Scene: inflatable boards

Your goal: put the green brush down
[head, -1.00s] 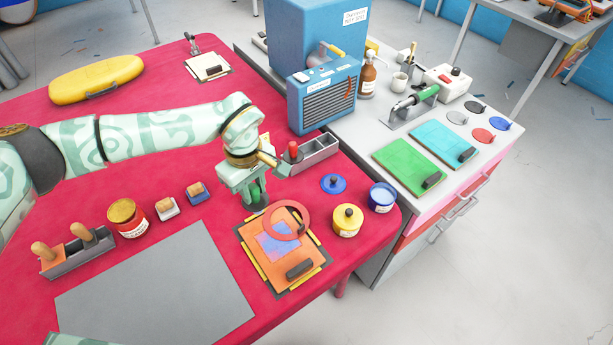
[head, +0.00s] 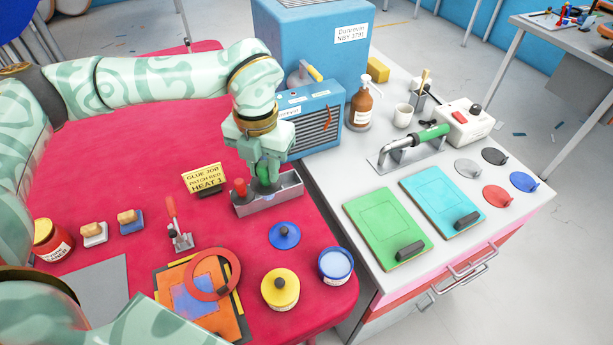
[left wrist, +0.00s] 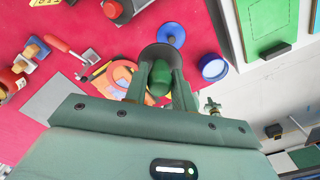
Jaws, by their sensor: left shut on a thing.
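My left gripper (head: 265,172) is shut on the green brush (head: 263,171), held upright with its dark round foot down. In the head view the brush is over the right part of a grey open tray (head: 283,196); I cannot tell if it touches the tray floor. A red-knobbed brush (head: 240,188) stands in the tray's left end. In the left wrist view the green brush (left wrist: 158,78) is between the fingers, its dark foot beyond it, and the tray (left wrist: 135,12) is at the top. My right gripper is out of view.
A blue heater box (head: 312,117) stands just behind the tray. A yellow sign (head: 204,178) is left of it. In front are a blue lid (head: 284,235), a yellow pot (head: 280,289), a blue pot (head: 335,265) and an orange board (head: 215,318). Red table left of the sign is clear.

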